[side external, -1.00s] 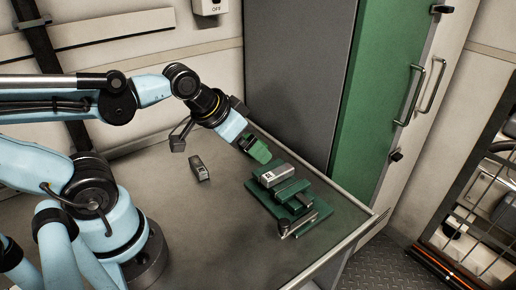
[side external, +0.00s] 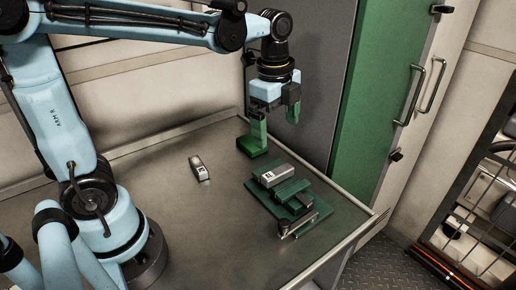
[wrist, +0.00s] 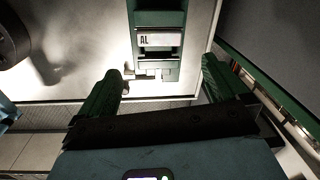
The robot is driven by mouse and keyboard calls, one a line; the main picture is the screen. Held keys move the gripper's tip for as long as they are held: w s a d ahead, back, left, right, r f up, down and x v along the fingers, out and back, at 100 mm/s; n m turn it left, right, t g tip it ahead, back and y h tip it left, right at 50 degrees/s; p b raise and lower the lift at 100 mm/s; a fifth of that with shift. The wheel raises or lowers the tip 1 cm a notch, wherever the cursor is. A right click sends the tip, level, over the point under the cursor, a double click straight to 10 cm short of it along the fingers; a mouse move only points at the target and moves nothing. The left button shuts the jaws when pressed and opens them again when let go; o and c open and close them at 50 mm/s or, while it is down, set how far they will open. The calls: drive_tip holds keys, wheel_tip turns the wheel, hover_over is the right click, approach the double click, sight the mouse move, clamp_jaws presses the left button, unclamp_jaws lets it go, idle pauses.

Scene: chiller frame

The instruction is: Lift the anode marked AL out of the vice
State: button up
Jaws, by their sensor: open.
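The anode marked AL (side external: 277,174) is a pale grey block lying in the green vice (side external: 312,216) on the bench. In the wrist view the anode (wrist: 160,39) shows its AL label between green vice parts (wrist: 159,19). My gripper (side external: 274,132) is open and empty, pointing down above the bench, behind the vice and apart from the anode. In the wrist view my gripper's (wrist: 162,68) two green ribbed fingers are spread wide, with the vice beyond them. A green block-like part (side external: 252,147) shows at the left finger's lower end; I cannot tell whether it belongs to the finger.
A second grey block (side external: 199,168) lies loose on the bench (side external: 170,220), left of the vice; its label is not readable. A raised rim (side external: 350,235) runs along the bench's right edge. A grey panel and a green door (side external: 375,90) stand behind.

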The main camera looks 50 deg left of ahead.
sight(278, 171)
drive_tip(key=shift+w+d+f+m+g, duration=0.15)
drive_tip(key=shift+f+m, duration=0.2)
drive_tip(key=shift+f, duration=1.7)
drive_tip(key=shift+w+a+f+m+g, duration=0.15)
drive_tip(key=shift+f+m, duration=0.25)
drive_tip(key=shift+f, duration=1.6)
drive_tip(key=shift+w+d+f+m+g, duration=0.15)
drive_tip(key=shift+f+m, duration=0.2)
drive_tip(key=shift+f, duration=1.7)
drive_tip(key=c, duration=0.9)
drive_tip(key=shift+o, duration=0.2)
